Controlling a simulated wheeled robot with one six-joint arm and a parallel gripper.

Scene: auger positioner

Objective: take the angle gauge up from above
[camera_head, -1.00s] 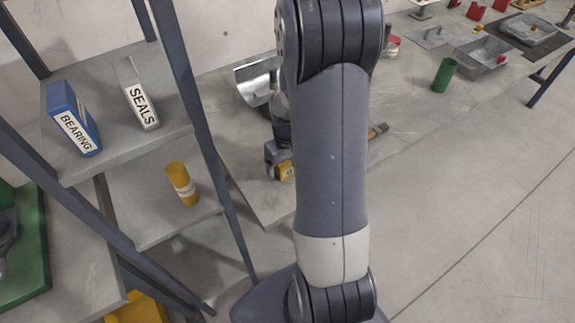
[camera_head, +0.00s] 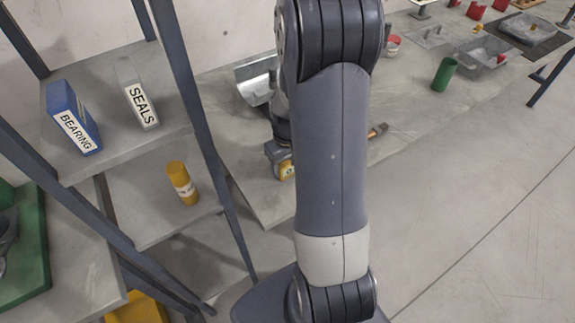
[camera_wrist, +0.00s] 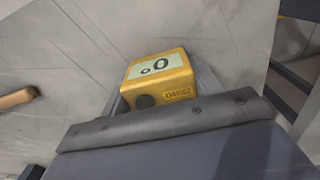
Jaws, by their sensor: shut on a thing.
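The angle gauge (camera_wrist: 158,80) is a small yellow box with a pale display reading 0 and a dark round knob. In the wrist view it sits at the jaws of my gripper (camera_wrist: 162,98), which is shut on it; the grey near finger hides its lower part. My arm hides the rest. I cannot tell whether the gauge touches the bench.
A wooden handle (camera_head: 378,130) lies on the bench to the right of my arm. A bent metal trough (camera_head: 254,82) is behind the gripper. A shelf at left holds a blue BEARING box (camera_head: 73,117), a SEALS box (camera_head: 137,94) and a yellow cylinder (camera_head: 182,183).

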